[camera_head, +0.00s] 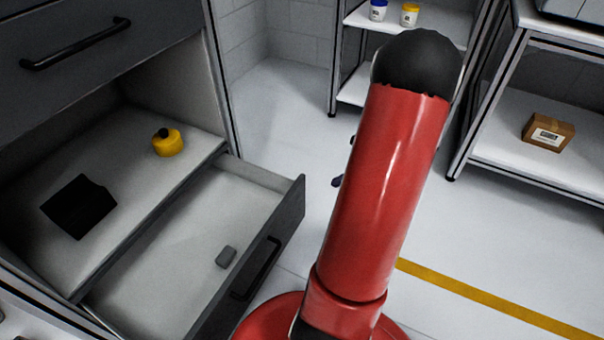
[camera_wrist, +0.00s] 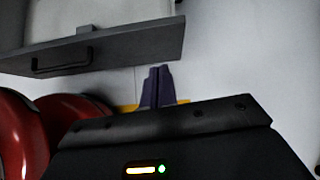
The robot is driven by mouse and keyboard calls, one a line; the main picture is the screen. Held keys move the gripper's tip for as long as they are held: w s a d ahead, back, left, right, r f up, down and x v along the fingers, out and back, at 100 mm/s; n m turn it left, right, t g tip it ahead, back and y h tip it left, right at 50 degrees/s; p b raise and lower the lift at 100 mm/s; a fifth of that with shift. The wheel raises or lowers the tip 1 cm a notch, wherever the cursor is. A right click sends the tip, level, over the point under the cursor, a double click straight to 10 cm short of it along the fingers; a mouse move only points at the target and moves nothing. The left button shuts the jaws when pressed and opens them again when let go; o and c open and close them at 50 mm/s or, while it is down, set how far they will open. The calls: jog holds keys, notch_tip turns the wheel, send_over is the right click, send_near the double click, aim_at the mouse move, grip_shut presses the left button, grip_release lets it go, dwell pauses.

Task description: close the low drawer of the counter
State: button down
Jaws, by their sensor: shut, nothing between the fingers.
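The low drawer (camera_head: 304,196) of the counter is pulled well out, below an open shelf space. Its dark grey front has a black bar handle (camera_head: 256,268), and a small grey block (camera_head: 226,257) lies inside. In the wrist view the drawer front (camera_wrist: 125,46) crosses the upper left, with its handle (camera_wrist: 62,62) to the left. My gripper (camera_wrist: 158,70) is shut and empty, its fingertips showing just below the right part of the drawer front; I cannot tell whether they touch it. In the head view my red arm hides most of the gripper.
The shelf space above the drawer holds a yellow round container (camera_head: 167,143) and a black box (camera_head: 79,207). An upper drawer (camera_head: 75,60) is shut. A rack with two tubs stands behind my arm. A cardboard box (camera_head: 548,131) sits on the right-hand shelf. Floor between is clear.

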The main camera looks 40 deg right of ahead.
jog(key=d+f+m, duration=0.1)
jog(key=b, duration=0.3)
send_near(300, 187)
jog(key=shift+x, duration=2.9)
jog(key=shift+a, duration=0.1)
